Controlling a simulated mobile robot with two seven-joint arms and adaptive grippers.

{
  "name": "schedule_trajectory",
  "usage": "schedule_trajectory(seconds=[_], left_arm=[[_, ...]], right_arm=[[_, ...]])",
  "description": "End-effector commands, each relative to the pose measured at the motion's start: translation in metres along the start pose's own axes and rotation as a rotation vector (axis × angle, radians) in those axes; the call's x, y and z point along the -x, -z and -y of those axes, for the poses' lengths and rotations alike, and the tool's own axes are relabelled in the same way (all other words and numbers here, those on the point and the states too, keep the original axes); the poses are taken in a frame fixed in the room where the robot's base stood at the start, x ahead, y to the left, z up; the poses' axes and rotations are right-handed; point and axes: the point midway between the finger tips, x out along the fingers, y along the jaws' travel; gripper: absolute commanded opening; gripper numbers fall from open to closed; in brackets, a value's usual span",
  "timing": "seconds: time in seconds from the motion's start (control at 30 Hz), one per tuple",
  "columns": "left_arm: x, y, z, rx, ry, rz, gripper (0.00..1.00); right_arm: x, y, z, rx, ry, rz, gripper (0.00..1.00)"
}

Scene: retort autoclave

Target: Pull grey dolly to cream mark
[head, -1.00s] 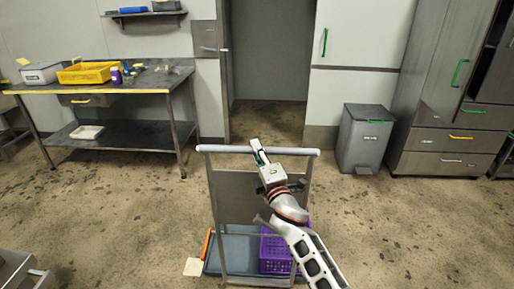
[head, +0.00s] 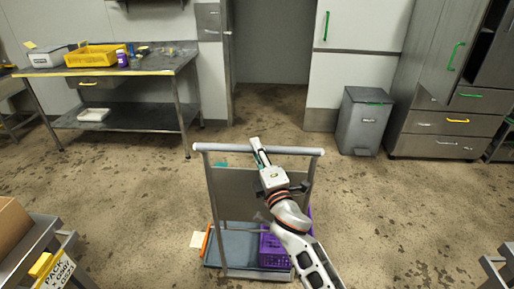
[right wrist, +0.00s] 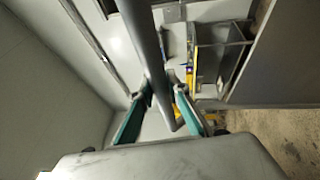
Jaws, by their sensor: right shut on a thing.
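The grey dolly (head: 238,190) stands upright in front of me in the head view, with a pale push bar (head: 220,148) across its top. A purple crate (head: 272,250) sits on its blue-grey deck, partly hidden by my right arm. My right gripper (head: 258,149) is shut on the push bar, near its middle. In the right wrist view the fingers (right wrist: 163,90) lie on either side of the bar (right wrist: 144,40). My left gripper is not in view.
A shelf unit (head: 60,245) with a cardboard box stands close at the lower left. A grey metal edge (head: 497,268) shows at the lower right. A steel table (head: 110,72) with a yellow tray, a grey bin (head: 363,122) and cabinets stand beyond. The floor on both sides is open.

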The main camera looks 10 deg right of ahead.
Motion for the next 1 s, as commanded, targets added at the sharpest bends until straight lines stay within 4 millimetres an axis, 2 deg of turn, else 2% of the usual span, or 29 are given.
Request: schedule_trajectory(seconds=[0.23,0.27,0.3,0.33,0.73,0.87,1.0], left_arm=[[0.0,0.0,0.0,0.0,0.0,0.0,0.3],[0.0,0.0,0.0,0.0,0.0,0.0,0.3],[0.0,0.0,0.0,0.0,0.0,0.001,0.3],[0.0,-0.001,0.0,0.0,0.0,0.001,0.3],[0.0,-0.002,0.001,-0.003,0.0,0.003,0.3],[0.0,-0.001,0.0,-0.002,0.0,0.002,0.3],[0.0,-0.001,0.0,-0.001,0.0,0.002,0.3]], right_arm=[[0.0,0.0,0.001,0.001,0.001,0.0,0.0],[0.0,0.0,0.001,0.0,0.001,0.0,0.21],[0.0,0.0,0.001,0.0,0.001,0.0,0.32],[0.0,0.0,0.001,0.0,0.001,0.0,0.34],[0.004,0.0,0.0,0.0,0.0,0.0,0.34],[0.02,0.0,0.001,0.0,0.001,0.0,0.34],[0.047,0.0,0.001,-0.001,0.003,0.0,0.34]])
